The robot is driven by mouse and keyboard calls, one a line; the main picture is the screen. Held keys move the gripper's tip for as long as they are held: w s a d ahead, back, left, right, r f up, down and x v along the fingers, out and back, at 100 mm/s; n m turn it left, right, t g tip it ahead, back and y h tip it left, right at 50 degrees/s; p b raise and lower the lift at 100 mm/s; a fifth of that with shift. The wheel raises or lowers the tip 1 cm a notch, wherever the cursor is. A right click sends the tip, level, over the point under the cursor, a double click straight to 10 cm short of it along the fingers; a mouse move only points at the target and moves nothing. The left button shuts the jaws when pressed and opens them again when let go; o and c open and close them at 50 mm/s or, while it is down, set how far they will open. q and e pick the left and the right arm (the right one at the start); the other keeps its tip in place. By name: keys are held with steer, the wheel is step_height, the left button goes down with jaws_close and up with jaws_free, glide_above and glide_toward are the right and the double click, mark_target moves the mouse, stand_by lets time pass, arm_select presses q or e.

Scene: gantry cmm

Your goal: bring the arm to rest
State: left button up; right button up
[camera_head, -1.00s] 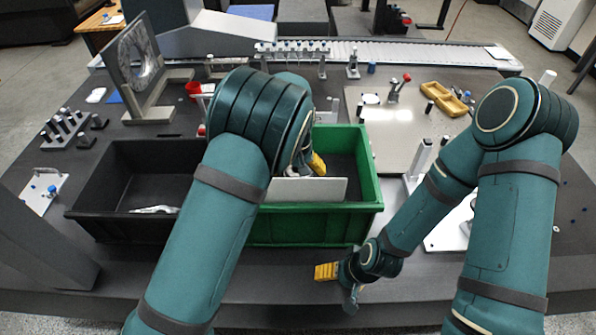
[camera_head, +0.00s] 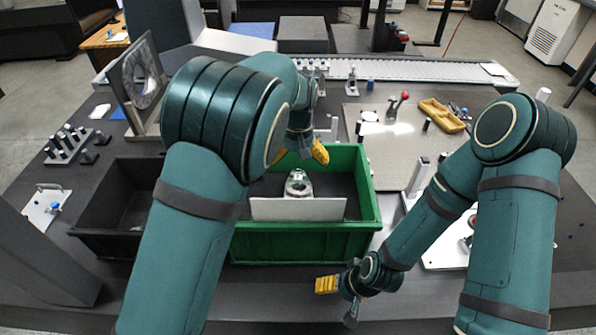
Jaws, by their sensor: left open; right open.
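My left arm reaches in from the left over the two bins. My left gripper (camera_head: 302,155) has yellow finger pads and is open above the back part of the green bin (camera_head: 305,241). A small grey metal part (camera_head: 298,184) lies in the green bin below and in front of it, apart from the fingers. Nothing shows in either gripper.
A black bin (camera_head: 105,238) stands left of the green one, partly hidden by my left arm. A pale panel (camera_head: 298,209) stands at the green bin's front. A light plate (camera_head: 396,150), a yellow tray (camera_head: 441,116) and a round-holed fixture (camera_head: 139,78) stand farther back.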

arm_select(q)
steer(key=shift+r, duration=0.5)
arm_select(e)
steer(key=shift+r, duration=0.1)
